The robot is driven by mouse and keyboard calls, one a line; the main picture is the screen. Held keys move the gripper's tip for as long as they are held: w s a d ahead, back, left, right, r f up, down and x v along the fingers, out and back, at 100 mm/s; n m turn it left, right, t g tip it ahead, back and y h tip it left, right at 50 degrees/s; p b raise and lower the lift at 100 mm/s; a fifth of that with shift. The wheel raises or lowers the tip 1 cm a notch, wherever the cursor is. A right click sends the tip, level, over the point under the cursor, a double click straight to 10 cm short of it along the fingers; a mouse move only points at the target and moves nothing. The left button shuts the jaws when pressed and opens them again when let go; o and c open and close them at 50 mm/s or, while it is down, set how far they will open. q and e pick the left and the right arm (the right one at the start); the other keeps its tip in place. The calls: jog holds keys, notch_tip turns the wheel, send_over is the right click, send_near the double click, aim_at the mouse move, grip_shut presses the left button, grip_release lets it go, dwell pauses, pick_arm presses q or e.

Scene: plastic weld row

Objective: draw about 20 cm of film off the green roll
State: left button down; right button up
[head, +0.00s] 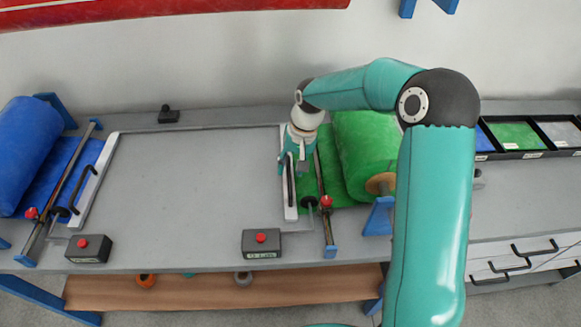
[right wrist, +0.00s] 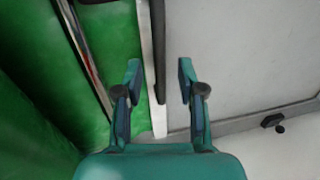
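The green roll (head: 365,140) lies at the right of the bench, and its film (head: 332,185) runs left to a white clamp bar (head: 290,212) with a black handle (head: 291,180). My right gripper (head: 296,168) is over the far part of this bar. In the right wrist view my right gripper (right wrist: 158,78) is open, its two fingers apart on either side of the white bar (right wrist: 158,122) and black handle (right wrist: 158,50); I cannot tell whether they touch. Green film (right wrist: 110,40) shows left of the bar. My left gripper is not in view.
A rod with a red knob (head: 326,201) crosses the green film. A bare grey plate (head: 200,180) fills the bench middle. A blue roll (head: 30,150) with its own bar is at left. Two button boxes (head: 261,243) (head: 89,249) stand at the front edge. Sample trays (head: 515,135) are at right.

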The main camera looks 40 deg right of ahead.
jog(key=shift+a+f, duration=0.15)
jog(key=shift+f, duration=0.4)
grip_shut()
